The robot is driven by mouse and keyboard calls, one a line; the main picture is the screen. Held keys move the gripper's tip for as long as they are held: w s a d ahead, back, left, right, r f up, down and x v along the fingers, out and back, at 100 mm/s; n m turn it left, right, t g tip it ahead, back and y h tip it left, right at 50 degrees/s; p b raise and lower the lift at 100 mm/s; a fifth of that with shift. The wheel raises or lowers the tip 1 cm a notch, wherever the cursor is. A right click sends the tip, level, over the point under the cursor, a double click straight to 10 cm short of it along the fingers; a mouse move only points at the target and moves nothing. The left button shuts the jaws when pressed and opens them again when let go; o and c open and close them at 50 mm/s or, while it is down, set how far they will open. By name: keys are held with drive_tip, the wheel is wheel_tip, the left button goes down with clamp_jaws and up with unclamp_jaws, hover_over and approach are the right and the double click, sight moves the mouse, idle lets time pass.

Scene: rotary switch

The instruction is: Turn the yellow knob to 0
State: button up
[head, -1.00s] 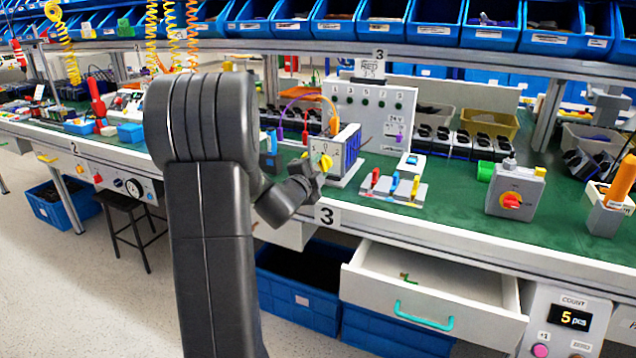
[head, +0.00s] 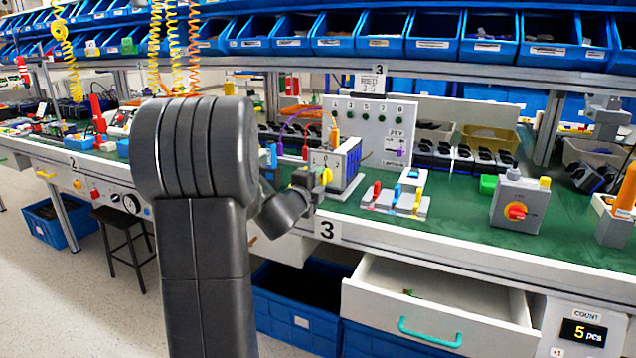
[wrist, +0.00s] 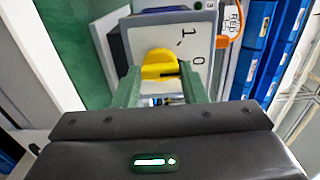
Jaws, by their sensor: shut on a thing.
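The yellow knob (head: 327,176) sits on the pale front face of a switch box (head: 347,163) near the bench's front edge. In the head view my gripper (head: 318,179) is at the knob and partly hides it. In the wrist view the knob (wrist: 160,62) is between the two greenish fingers of my gripper (wrist: 159,85), which are shut on it. The wrist view is turned on its side: the 0 mark is right of the knob, and a 1 mark is above it. I cannot tell exactly which mark the knob points to.
A grey box with a red knob (head: 516,211) and a plate with coloured levers (head: 395,201) stand to the right on the green bench. A drawer (head: 430,300) hangs open below the bench. A purple and an orange cable run behind the switch box.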

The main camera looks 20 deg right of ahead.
drive_tip(key=o, duration=1)
drive_tip(key=shift+a, duration=0.1)
drive_tip(key=p+v, duration=0.1)
drive_tip(key=v, duration=1.2)
drive_tip(key=shift+s+a, duration=0.25)
drive_tip(key=shift+a, duration=0.05)
drive_tip(key=shift+w+d, duration=0.1)
drive_tip(key=b+x, duration=0.1)
drive_tip(key=x, duration=1.2)
drive_tip(key=shift+w+d, duration=0.2)
drive_tip(key=shift+d, duration=0.15)
